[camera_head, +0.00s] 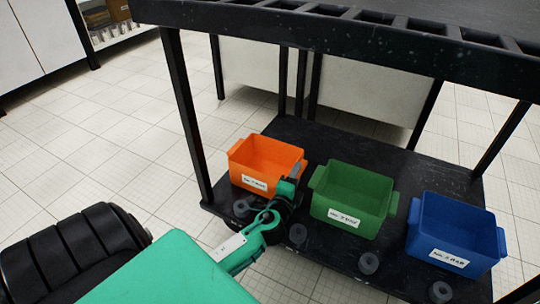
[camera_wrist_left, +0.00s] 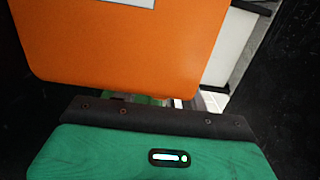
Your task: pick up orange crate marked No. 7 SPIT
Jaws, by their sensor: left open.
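The orange crate (camera_head: 262,150) stands on the low black shelf of the table, at the left of a row of crates. Its front has a white label (camera_head: 254,183), too small to read surely. In the left wrist view the crate's orange wall (camera_wrist_left: 120,50) fills the upper middle, with a label edge at the top. My left gripper (camera_head: 288,186) is open at the crate's right front corner and hides part of it. Whether it touches the crate cannot be told. My right gripper is not in view.
A green crate (camera_head: 345,214) stands close to the right of the gripper, and a blue crate (camera_head: 455,225) farther right. Several small grey ring-like pieces (camera_head: 368,263) lie along the shelf's front. A black table leg (camera_head: 188,115) and the upper frame (camera_head: 330,35) bound the space.

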